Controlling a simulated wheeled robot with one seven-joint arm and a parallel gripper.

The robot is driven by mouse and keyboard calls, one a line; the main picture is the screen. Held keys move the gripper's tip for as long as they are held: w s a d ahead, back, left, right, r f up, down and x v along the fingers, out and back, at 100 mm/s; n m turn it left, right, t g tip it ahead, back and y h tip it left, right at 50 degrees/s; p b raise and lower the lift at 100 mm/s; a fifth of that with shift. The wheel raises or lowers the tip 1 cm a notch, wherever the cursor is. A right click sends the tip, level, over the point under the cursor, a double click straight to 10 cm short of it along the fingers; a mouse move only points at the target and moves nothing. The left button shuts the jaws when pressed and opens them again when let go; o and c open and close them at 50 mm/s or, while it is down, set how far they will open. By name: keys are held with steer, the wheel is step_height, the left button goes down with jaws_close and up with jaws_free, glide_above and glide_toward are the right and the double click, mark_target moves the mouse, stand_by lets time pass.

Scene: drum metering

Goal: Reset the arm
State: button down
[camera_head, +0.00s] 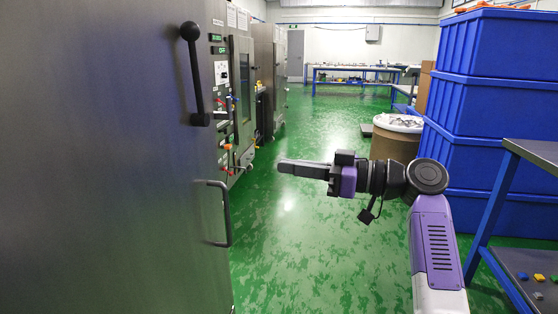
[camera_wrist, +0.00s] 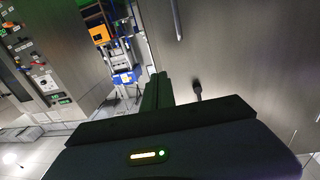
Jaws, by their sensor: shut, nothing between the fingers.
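My gripper (camera_head: 284,166) is shut and empty in the head view, stretched out level to the left over the green floor. My arm rises from the lower right to hold it there. In the wrist view my gripper (camera_wrist: 161,78) shows as dark fingers pressed together. The fingers point toward the cabinet side and appear apart from it.
A large grey metal door (camera_head: 110,170) with a black lever (camera_head: 193,70) and a bar handle (camera_head: 227,213) fills the left. Stacked blue crates (camera_head: 495,100), a drum (camera_head: 395,145) and a metal-topped bench (camera_head: 535,150) stand right. The green aisle (camera_head: 325,120) is open.

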steer(key=w+d+r+m+t+h, duration=0.1)
steer(key=w+d+r+m+t, duration=0.2)
steer(key=w+m+t, duration=0.1)
steer(key=d+f+m+t+h, duration=0.8)
steer(key=d+f+m, duration=0.1)
steer(key=f, duration=0.4)
steer(key=s+d+f+m+t+h, duration=0.15)
steer(key=s+d+f+h, duration=0.25)
steer(key=s+f, duration=0.55)
steer(key=s+d+f+m+t+h, duration=0.15)
steer(key=s+d+f+h, duration=0.35)
steer(key=s, duration=0.8)
steer(key=s+a+f+n+g, duration=0.1)
steer(key=s+f+g, duration=0.15)
steer(key=s, duration=1.45)
steer(key=s+a+f+g, duration=0.1)
steer(key=s+f+g, duration=0.15)
steer(key=s, duration=1.45)
step_height(320, 180, up, 28)
steer(key=p, duration=2.7)
steer(key=shift+y, duration=0.3)
